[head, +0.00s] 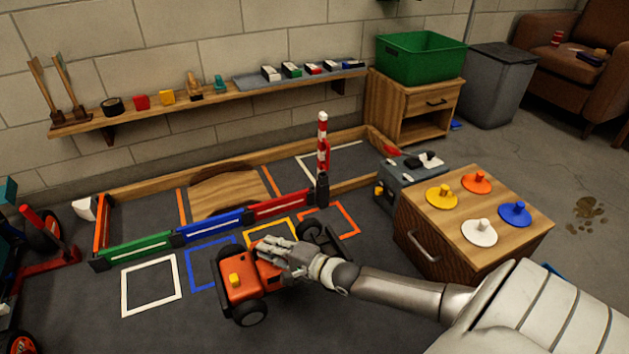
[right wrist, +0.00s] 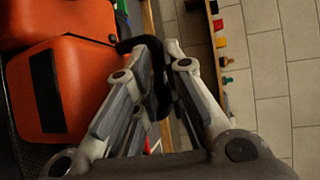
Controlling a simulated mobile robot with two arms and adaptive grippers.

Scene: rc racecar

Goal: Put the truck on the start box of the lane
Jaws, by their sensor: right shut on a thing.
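The orange truck (head: 243,283) with black wheels and a yellow block on it stands in front of the lane, overlapping the blue outlined box (head: 196,270) and the yellow outlined box (head: 271,226) in the picture. My right gripper (head: 283,252) is shut on the truck's middle. In the right wrist view, the fingers (right wrist: 155,75) close around a dark part beside the orange body (right wrist: 62,90). I cannot tell whether the wheels touch the floor. A white outlined box (head: 151,286) and an orange outlined box (head: 355,217) are also on the floor. My left gripper is not in view.
Green (head: 140,246), blue (head: 210,228) and red (head: 283,206) barriers edge the lane, with a wooden ramp (head: 228,190) behind. A striped post (head: 322,150) stands at the red barrier's end. A wooden cabinet (head: 428,252) stands right of the boxes.

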